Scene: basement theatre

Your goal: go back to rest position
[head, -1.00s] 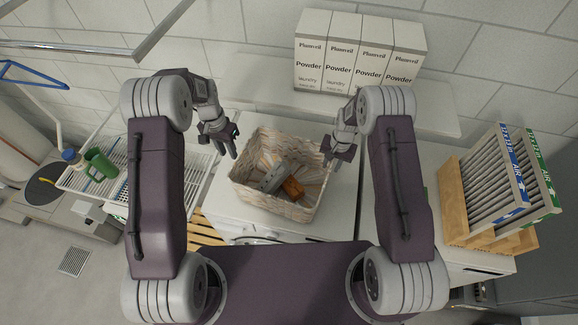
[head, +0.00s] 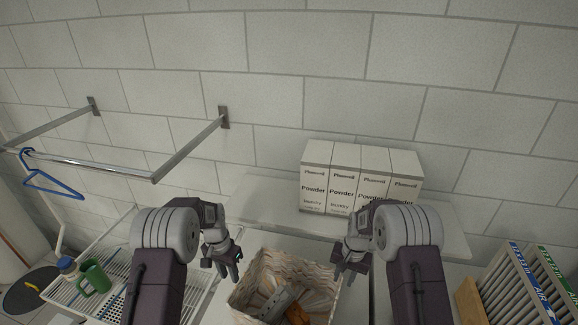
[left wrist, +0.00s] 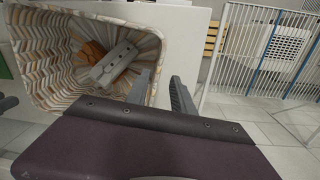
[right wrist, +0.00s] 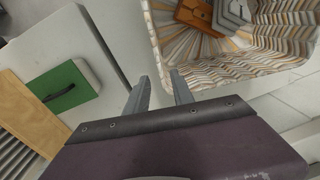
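My left gripper (head: 229,270) is at the left rim of a woven basket (head: 250,283). In the left wrist view its two fingers (left wrist: 160,85) are apart with nothing between them. My right gripper (head: 347,268) is at the basket's right rim. In the right wrist view its fingers (right wrist: 160,85) are also apart and empty. The basket holds a grey object (head: 276,302) and an orange-brown object (head: 297,314); both also show in the left wrist view. The bottom of the basket is cut off in the head view.
Several white powder boxes (head: 343,178) stand on a ledge behind the basket. A metal rail (head: 100,168) with a blue hanger (head: 50,184) is at left. A white rack with a green mug (head: 94,278) is below it. Air filters (head: 520,285) stand at right.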

